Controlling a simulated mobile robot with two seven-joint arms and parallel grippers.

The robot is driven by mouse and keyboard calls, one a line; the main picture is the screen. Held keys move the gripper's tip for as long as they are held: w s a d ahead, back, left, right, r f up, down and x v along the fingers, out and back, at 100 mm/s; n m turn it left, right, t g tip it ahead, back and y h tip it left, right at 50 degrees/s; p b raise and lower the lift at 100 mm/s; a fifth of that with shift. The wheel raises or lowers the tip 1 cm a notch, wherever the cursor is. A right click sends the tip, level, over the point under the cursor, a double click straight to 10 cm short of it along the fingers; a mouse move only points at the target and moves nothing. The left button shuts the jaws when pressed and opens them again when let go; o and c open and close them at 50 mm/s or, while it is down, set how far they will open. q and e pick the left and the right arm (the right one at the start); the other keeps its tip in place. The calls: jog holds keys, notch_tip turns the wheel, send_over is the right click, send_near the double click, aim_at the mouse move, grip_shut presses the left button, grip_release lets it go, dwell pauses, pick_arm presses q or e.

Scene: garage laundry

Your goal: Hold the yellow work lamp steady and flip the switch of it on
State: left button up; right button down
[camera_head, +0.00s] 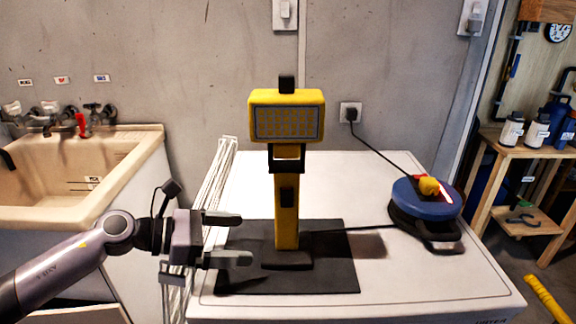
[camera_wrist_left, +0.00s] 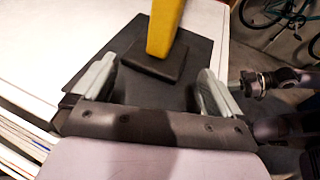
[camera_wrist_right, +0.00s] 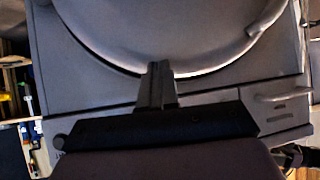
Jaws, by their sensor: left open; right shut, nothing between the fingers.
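The yellow work lamp (camera_head: 287,205) stands upright on a dark mat (camera_head: 335,275) on the white machine top. In the left wrist view the yellow post (camera_wrist_left: 164,28) and dark base lie beyond the open fingers (camera_wrist_left: 150,90). My right gripper (camera_wrist_right: 157,85) is shut and empty in the right wrist view, in front of a large round machine door (camera_wrist_right: 165,35).
A blue cable reel (camera_head: 425,200) with a yellow piece on top sits right of the lamp. Its cord runs to a wall socket (camera_head: 351,113). A sink (camera_head: 85,170) is at left, a wooden shelf (camera_head: 520,200) at right. The white top (camera_head: 400,285) is clear in front.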

aim_at(281, 240)
pick_arm(q)
jog(key=shift+w+d+f, duration=0.15)
jog(key=shift+d+f, duration=0.05)
jog(key=shift+d, duration=0.5)
jog(key=b+x, duration=0.1)
jog(key=x, duration=0.6)
jog(key=shift+f, duration=0.1)
jog(key=shift+w+d+f, duration=0.1)
jog(key=shift+w+d, duration=0.05)
jog(key=shift+d, duration=0.15)
jog(key=shift+d+f+b, duration=0.1)
jog(key=shift+d+b, duration=0.25)
